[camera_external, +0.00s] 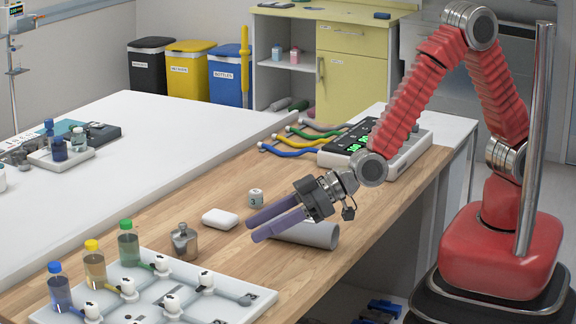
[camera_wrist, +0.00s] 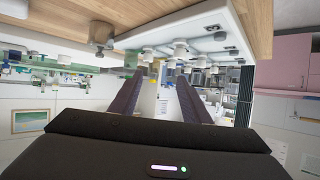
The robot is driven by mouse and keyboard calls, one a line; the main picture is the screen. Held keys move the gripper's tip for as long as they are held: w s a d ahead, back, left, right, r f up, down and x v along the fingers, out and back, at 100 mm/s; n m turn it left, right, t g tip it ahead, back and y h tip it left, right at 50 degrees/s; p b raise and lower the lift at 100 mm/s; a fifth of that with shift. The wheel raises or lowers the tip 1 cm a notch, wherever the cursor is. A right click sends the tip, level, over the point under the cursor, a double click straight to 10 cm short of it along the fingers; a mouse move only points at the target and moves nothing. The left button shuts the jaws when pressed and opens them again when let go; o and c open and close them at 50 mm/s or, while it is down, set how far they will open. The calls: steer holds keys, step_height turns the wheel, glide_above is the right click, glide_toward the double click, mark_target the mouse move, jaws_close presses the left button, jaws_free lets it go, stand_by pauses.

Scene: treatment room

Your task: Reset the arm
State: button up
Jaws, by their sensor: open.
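My gripper (camera_external: 257,227) is open, its two purple fingers apart with nothing between them. In the external view it hangs in the air over the wooden bench (camera_external: 372,210), pointing to the lower left, in front of a grey cylinder (camera_external: 318,235). My red arm reaches down to it from the base at the right. In the wrist view the fingers (camera_wrist: 160,90) point away into the room, and the bench (camera_wrist: 110,8) shows upside down along the top.
A white tray (camera_external: 245,303) with several valve-like fittings and three capped bottles lies at the lower left. A metal flask (camera_external: 184,242), a white block (camera_external: 220,218) and a small jar (camera_external: 256,197) stand left of my gripper. A device (camera_external: 410,148) with green displays sits behind.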

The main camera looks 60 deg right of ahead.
steer(key=w+d+r+m+h, duration=0.1)
steer(key=d+r, duration=0.3)
steer(key=d, duration=0.5)
steer(key=w+d+r+m+g+h, duration=0.1)
steer(key=d+r+h, duration=0.15)
steer(key=d, duration=0.75)
steer(key=w+d+r+m+h, duration=0.1)
steer(key=d+r, duration=0.3)
steer(key=d, duration=0.5)
steer(key=s+d+m+g+h, duration=0.1)
steer(key=s+d+m+h, duration=0.1)
steer(key=s+d, duration=0.7)
steer(key=s+d+r+m+g+h, duration=0.1)
steer(key=s+d, duration=0.7)
steer(key=d, duration=0.8)
steer(key=shift+s+d+r+m+g+h, duration=0.35)
steer(key=shift+m+h, duration=0.4)
steer(key=shift+m, duration=0.45)
steer(key=shift+d+f, duration=0.1)
